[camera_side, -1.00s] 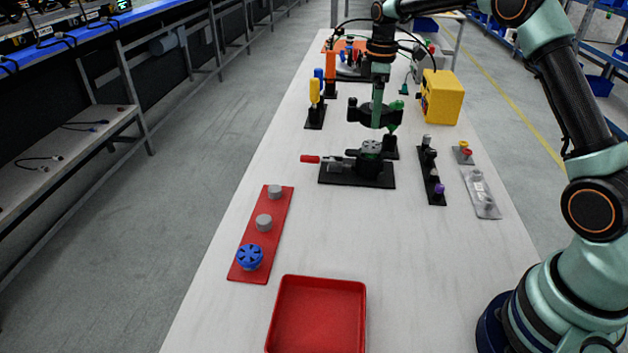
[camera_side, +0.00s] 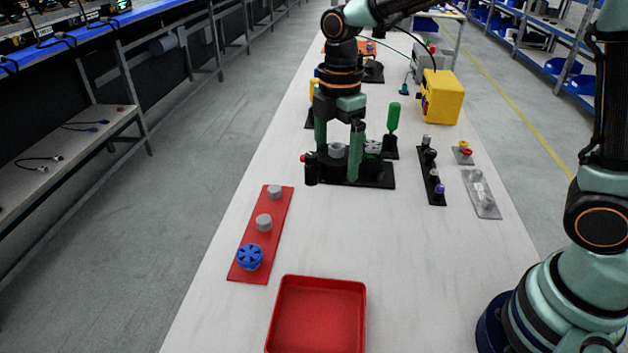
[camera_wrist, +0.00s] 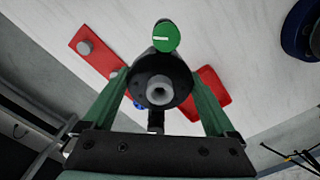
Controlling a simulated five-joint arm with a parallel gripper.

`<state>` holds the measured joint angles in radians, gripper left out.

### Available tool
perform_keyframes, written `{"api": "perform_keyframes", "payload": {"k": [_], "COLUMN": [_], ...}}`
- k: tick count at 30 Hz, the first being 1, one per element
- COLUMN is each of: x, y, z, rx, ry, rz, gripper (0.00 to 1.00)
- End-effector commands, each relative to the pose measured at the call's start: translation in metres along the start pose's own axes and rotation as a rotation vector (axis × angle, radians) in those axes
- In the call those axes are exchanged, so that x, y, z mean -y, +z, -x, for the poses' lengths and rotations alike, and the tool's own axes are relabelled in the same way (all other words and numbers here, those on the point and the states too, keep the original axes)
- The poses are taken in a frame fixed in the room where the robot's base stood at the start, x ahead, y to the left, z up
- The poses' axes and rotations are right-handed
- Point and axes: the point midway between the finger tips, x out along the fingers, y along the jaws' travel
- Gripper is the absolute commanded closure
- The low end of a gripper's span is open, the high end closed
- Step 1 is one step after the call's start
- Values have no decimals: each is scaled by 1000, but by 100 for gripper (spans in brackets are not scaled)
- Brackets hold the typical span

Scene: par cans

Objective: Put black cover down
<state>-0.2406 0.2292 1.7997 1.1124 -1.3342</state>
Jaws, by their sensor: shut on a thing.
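The black cover (camera_wrist: 176,72) is held between the two green fingers of my gripper (camera_wrist: 158,84). In the side view my gripper (camera_side: 338,162) points down in front of the black fixture base (camera_side: 376,183). The fingers and cover hide most of the fixture. I cannot tell whether the cover touches anything.
A green-handled tool (camera_side: 393,118) stands just right of my gripper. A black strip with small parts (camera_side: 430,178) and a yellow box (camera_side: 442,97) lie further right. A red strip (camera_side: 280,217) and red tray (camera_side: 317,315) lie in front.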

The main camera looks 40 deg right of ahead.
Motion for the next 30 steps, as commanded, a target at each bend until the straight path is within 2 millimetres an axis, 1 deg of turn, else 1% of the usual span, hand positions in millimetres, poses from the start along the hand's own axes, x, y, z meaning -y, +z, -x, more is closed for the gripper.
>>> {"api": "perform_keyframes", "payload": {"k": [1, 6, 12, 15, 18, 23, 27, 30], "x": [1, 1, 1, 1, 0, 0, 0, 0], "y": [0, 1, 1, 1, 1, 1, 1, 1], "z": [-13, -55, -103, -122, -134, -144, -164, -174], "rx": [2, 2, 2, 1, 1, 0, 1, 1], "ry": [-6, -7, -7, -6, -2, -2, -4, -3], "rz": [-1, -2, -3, -3, -3, -4, -4, -4], "gripper": [58, 58, 58, 58, 58, 58, 58, 58]}}
